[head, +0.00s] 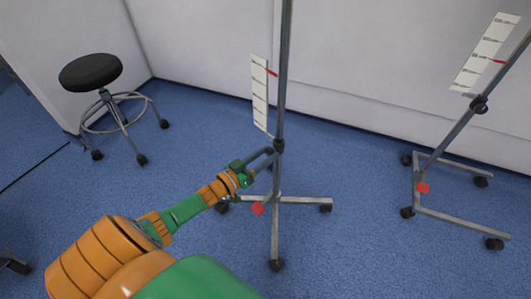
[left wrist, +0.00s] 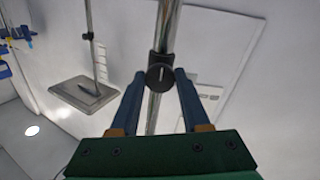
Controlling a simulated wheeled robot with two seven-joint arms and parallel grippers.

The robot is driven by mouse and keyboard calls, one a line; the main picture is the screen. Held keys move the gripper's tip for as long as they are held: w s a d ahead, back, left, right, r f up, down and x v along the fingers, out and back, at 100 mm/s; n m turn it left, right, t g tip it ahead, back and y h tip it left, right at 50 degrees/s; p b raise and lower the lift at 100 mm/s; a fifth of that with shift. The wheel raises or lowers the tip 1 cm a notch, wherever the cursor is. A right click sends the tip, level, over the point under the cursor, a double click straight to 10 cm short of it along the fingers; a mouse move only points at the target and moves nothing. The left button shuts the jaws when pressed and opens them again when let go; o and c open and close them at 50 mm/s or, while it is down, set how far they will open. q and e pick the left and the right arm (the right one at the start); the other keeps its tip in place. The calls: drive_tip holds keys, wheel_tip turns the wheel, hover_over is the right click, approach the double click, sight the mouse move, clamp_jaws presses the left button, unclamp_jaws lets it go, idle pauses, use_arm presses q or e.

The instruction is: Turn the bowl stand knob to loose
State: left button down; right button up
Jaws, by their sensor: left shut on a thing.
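A metal stand pole (head: 283,70) rises from a wheeled cross-shaped base in the middle of the head view. A dark round knob (head: 278,146) sits on a collar on this pole. My left gripper (head: 271,153) reaches it from the left, its fingers closed on the knob. In the left wrist view the knob (left wrist: 160,76) shows a pale line, nearly upright, on its dark face. The tips of my left gripper (left wrist: 160,75) lie on either side of it. The top of the stand is out of the head view. My right gripper is not in view.
A second wheeled stand (head: 455,133) with its own dark knob (head: 479,104) is at the right. White scale cards (head: 260,95) with red marks hang beside both poles. A black stool (head: 91,72) stands at the back left. Blue floor between them is clear.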

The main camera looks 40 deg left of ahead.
use_arm(q)
drive_tip(key=shift+c, duration=1.9)
unclamp_jaws()
drive_tip(key=s+a+p, duration=0.1)
drive_tip(key=s+p, duration=0.1)
drive_tip(key=s, duration=0.5)
drive_tip(key=shift+a, duration=0.2)
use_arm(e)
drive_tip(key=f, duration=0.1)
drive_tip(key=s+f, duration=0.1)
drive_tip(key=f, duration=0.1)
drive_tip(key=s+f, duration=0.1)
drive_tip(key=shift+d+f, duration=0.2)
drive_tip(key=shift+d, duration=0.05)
